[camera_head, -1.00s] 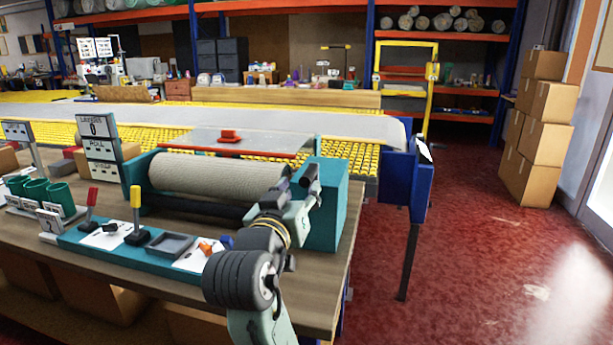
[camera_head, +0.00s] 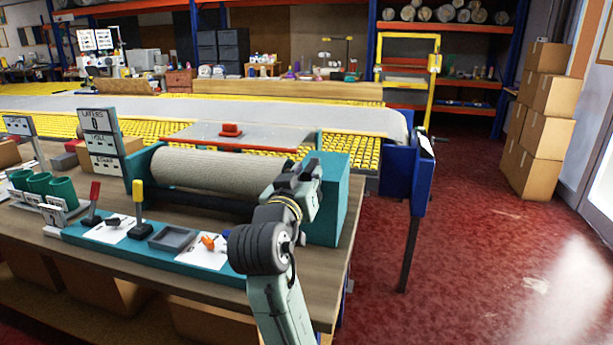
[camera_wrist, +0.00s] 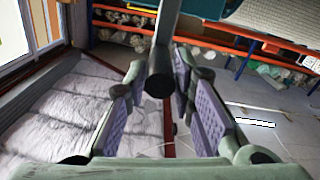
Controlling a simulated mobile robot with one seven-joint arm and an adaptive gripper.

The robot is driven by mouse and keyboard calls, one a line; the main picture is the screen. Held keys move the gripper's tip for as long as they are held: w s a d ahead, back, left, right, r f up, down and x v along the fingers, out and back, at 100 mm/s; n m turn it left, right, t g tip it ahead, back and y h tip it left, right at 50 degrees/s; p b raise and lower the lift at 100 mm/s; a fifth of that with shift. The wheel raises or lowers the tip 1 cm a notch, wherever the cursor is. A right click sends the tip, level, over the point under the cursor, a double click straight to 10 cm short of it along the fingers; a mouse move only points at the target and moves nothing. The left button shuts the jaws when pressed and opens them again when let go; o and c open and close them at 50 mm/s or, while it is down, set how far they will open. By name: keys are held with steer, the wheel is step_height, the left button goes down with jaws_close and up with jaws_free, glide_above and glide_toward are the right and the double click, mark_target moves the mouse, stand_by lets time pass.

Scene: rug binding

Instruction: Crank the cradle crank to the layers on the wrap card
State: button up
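The cradle (camera_head: 336,195) is a teal housing with a beige roll (camera_head: 215,170) lying across it, on the wooden bench. My gripper (camera_head: 308,172) is at its right end and hides part of it in the head view. In the wrist view, a grey bar with a dark round end, apparently the crank handle (camera_wrist: 160,82), reaches between the fingers of my gripper (camera_wrist: 160,115). The purple pads stand apart, with gaps on both sides of it. The crank is not clear in the head view. A sign headed LAYERS (camera_head: 98,120) stands left of the roll; its figure is unclear. I cannot identify the wrap card.
A teal strip (camera_head: 70,232) with a red lever (camera_head: 94,195), a yellow lever (camera_head: 138,192), a grey tray (camera_head: 171,238) and white cards lies in front of the roll. Green cups (camera_head: 62,190) stand left. A blue post (camera_head: 424,185) stands right of the cradle; red floor is open beyond.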

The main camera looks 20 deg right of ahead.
jaws_close()
stand_by(0.3)
steer(key=shift+d, duration=0.1)
